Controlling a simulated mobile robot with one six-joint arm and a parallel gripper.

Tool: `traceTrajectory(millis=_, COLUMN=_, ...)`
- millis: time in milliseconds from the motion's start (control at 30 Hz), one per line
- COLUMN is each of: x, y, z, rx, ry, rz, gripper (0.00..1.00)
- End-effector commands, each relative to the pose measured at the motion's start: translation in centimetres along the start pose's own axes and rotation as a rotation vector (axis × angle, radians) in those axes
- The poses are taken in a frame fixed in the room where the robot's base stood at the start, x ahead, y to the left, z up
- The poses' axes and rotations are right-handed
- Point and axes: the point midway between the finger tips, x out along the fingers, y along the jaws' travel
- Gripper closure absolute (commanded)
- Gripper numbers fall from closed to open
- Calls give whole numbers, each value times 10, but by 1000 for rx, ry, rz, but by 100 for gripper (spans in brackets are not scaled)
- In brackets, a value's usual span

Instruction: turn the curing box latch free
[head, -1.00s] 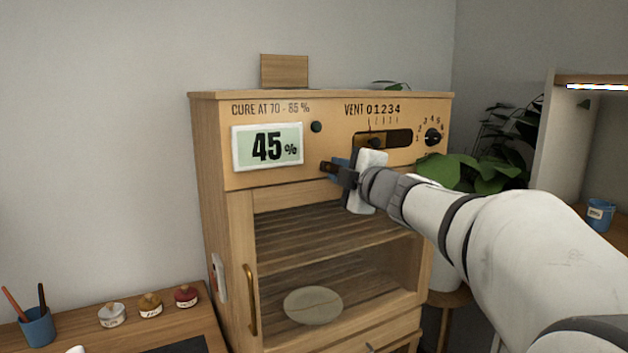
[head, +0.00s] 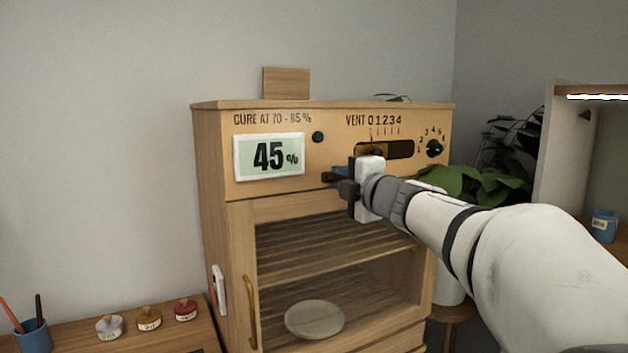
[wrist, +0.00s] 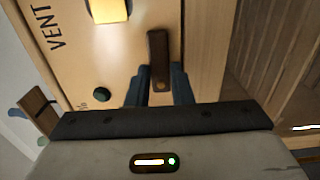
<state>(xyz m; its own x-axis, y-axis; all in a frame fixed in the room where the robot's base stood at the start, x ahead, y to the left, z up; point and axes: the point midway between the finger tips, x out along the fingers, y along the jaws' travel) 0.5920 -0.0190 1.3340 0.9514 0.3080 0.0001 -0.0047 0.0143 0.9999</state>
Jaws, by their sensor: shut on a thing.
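The curing box (head: 212,160) is a wooden cabinet with a glazed door, and its display reads 45 %. The latch (wrist: 158,50) is a small dark brown bar with a brass-coloured screw, on the panel close to its lower edge. In the wrist view the bar lies roughly along that edge. My gripper (wrist: 159,88) is shut on the latch, with one blue finger on each side of it. In the head view my gripper (head: 335,176) is at the panel's lower edge, below the vent slot, and mostly hides the latch. The door (head: 240,235) looks closed.
The door has a brass handle (head: 251,312) at its left, and a pale plate (head: 314,319) lies inside. A vent slider (head: 400,150) and a dial (head: 434,148) are above and right of my gripper. A plant (head: 470,185) stands right of the box, behind my arm.

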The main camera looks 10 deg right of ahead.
Motion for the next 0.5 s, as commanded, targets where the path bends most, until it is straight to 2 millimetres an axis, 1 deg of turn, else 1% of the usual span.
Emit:
traceTrajectory(millis=33, x=0, y=-2, z=0, rx=-2, ry=1, rz=-3, gripper=78)
traceTrajectory(millis=200, x=0, y=-1, z=0, rx=-1, ry=0, rz=-2, gripper=65)
traceTrajectory(millis=300, x=0, y=-1, z=0, rx=0, ry=0, rz=-1, gripper=58)
traceTrajectory(millis=500, x=0, y=0, z=0, rx=0, ry=0, rz=0, gripper=58)
